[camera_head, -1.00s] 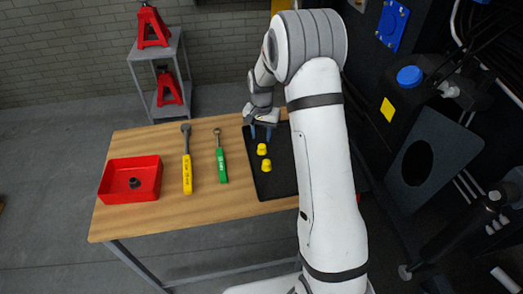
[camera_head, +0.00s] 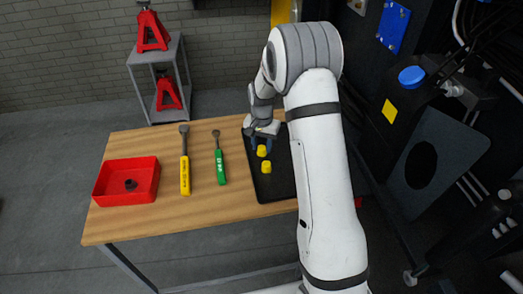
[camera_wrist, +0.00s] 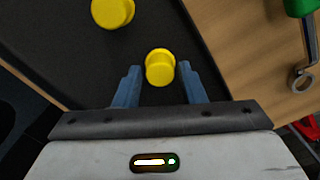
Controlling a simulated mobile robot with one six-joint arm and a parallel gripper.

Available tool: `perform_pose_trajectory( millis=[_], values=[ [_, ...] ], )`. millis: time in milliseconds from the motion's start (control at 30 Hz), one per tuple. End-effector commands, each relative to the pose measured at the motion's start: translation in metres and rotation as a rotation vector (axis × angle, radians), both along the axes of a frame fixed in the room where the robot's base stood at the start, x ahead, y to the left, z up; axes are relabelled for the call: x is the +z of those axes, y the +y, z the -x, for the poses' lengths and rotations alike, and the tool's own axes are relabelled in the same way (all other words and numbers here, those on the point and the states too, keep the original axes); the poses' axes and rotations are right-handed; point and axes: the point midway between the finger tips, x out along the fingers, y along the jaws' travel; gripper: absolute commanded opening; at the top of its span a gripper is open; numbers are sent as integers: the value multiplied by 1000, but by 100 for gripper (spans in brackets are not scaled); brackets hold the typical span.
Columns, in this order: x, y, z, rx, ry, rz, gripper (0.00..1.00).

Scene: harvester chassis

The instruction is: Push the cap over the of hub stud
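Two yellow caps sit on the black mat (camera_head: 281,186) at the right end of the table. The far cap (camera_head: 262,151) is right by my gripper (camera_head: 262,145). In the wrist view, my gripper (camera_wrist: 160,68) is open, its two blue fingers spread on either side of this cap (camera_wrist: 160,67), with gaps visible on both sides. The near cap (camera_head: 265,167) stands apart; it also shows at the top of the wrist view (camera_wrist: 113,12). I cannot make out a hub stud in these views.
A red tray (camera_head: 108,190) with a small black part (camera_head: 130,185) stands at the table's left. A yellow-handled tool (camera_head: 185,172) and a green-handled tool (camera_head: 220,163) lie left of the mat. Dark machinery (camera_head: 450,100) stands on the right.

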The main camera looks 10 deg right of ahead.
Motion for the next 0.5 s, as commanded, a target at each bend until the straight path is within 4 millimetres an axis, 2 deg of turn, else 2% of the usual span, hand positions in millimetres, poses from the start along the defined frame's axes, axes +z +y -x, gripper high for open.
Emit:
perform_pose_trajectory(
  millis=[33,300,500],
  values=[
    [0,0,0,0,0,0,35],
    [0,0,0,0,0,0,13],
    [4,0,0,0,-1,1,13]
  ],
)
